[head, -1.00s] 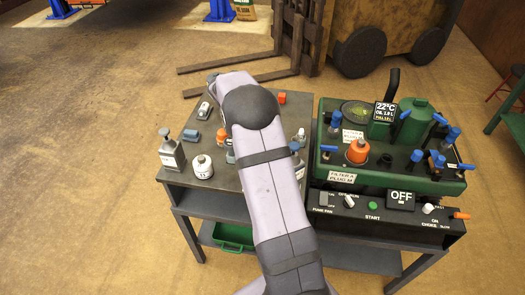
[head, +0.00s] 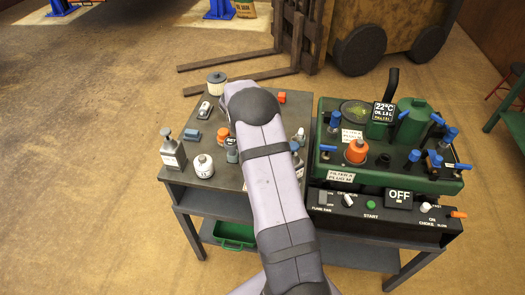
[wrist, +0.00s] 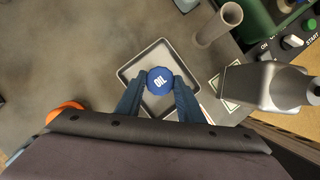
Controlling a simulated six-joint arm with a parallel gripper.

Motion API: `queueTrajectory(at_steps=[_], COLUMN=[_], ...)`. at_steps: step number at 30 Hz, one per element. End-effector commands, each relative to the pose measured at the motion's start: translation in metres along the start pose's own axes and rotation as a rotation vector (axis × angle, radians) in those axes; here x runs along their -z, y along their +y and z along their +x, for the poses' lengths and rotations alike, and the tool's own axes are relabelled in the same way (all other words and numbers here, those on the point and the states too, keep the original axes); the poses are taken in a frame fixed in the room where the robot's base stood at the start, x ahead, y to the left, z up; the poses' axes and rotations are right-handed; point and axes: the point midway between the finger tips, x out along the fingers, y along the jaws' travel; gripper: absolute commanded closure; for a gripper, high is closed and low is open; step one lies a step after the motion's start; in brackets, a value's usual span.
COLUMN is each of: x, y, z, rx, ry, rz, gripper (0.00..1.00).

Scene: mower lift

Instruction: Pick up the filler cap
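The filler cap (wrist: 160,80), round and blue with white "OIL" lettering, shows in the wrist view over a shallow grey square tray (wrist: 127,75). My gripper (wrist: 160,84) has its two blue fingers on either side of the cap, tips close to its edges. I cannot tell whether the fingers touch the cap or whether it rests in the tray. In the head view my arm hides the gripper, cap and tray.
A grey bottle (wrist: 265,87) stands right of the tray and a grey tube (wrist: 217,25) behind it. The green engine (head: 340,183) stands on the right.

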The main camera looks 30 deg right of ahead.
Motion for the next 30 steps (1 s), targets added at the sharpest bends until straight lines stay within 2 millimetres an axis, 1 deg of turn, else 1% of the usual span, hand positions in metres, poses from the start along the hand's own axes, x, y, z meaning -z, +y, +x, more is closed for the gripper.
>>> queueTrajectory(at_steps=[1,2,10,14,17,27,30], x=[0.0,0.0,0.0,-0.003,-0.007,-0.028,-0.033], y=[0.0,0.0,0.0,0.0,0.001,0.001,0.001], z=[0.0,0.0,-0.001,-0.006,-0.016,-0.067,-0.079], rx=[0.001,0.001,0.0,-0.001,-0.003,-0.003,-0.002], ry=[0.0,0.0,0.0,-0.001,-0.002,-0.002,-0.002], rz=[0.0,0.0,0.0,0.001,0.002,0.002,0.001], gripper=[0.84,0.87,0.87,0.87,0.87,0.87,0.87])
